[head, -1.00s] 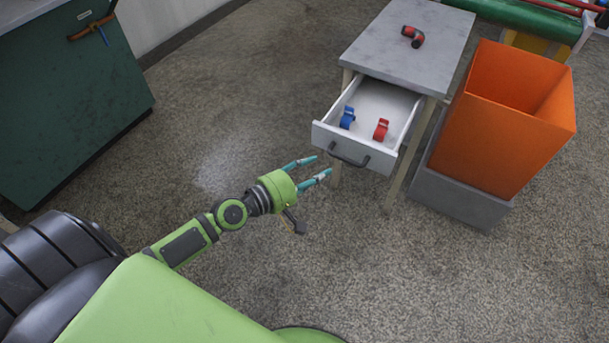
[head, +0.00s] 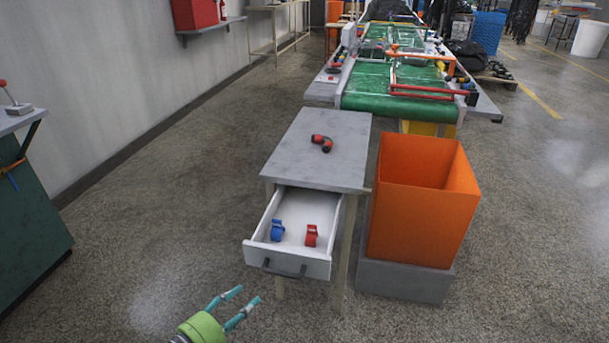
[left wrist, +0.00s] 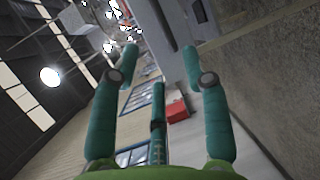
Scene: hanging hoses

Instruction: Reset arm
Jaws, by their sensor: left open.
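My left gripper (head: 238,306) is at the bottom of the head view, in front of the open drawer and apart from it. Its teal fingers are spread and nothing is between them. The fingers also show open and empty in the left wrist view (left wrist: 160,60). My right gripper is not in view.
A small grey table (head: 320,160) has its drawer (head: 290,265) pulled out, holding a blue item (head: 277,230) and a red item (head: 311,235). A red and black object (head: 322,143) lies on top. An orange bin (head: 420,210) stands right. A green conveyor (head: 400,105) is behind.

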